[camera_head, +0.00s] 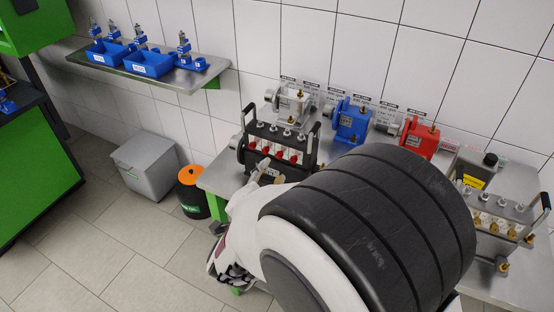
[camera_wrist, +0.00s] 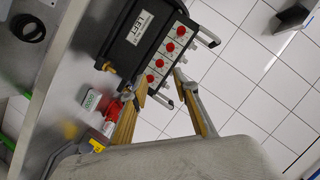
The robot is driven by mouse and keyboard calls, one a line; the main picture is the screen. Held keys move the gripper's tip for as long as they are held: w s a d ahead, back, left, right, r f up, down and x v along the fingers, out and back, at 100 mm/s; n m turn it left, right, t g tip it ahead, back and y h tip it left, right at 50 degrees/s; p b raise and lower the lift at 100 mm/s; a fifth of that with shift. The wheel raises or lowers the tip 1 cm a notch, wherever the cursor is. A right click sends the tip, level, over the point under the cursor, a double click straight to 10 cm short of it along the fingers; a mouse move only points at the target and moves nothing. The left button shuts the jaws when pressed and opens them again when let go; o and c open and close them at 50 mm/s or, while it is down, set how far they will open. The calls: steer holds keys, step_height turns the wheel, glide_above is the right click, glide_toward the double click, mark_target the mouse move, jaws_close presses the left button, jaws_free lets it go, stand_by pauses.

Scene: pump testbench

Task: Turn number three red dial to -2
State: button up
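The black test unit (camera_head: 282,134) stands on the steel bench and has a row of several red dials (camera_head: 279,152) on a pale front panel. In the wrist view the red dials run diagonally along the panel (camera_wrist: 166,54), beside a white label (camera_wrist: 139,28). The numbers and dial settings are too small to read, so I cannot tell which is number three. My gripper (camera_head: 268,173) is in front of the panel. In the wrist view my gripper (camera_wrist: 160,82) is open, its fingertips apart near the lowest dial in the picture. Nothing shows between the fingers, and contact is unclear.
Grey (camera_head: 291,101), blue (camera_head: 351,121) and red (camera_head: 417,138) pumps stand along the back of the bench. A silver unit with brass dials (camera_head: 492,222) stands at the right. Handles (camera_wrist: 207,38) stick out beside the dial panel. My arm hides the bench's middle.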

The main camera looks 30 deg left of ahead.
mark_target(278, 156)
steer(key=shift+x, duration=3.9)
steer(key=shift+c, duration=0.4)
jaws_close()
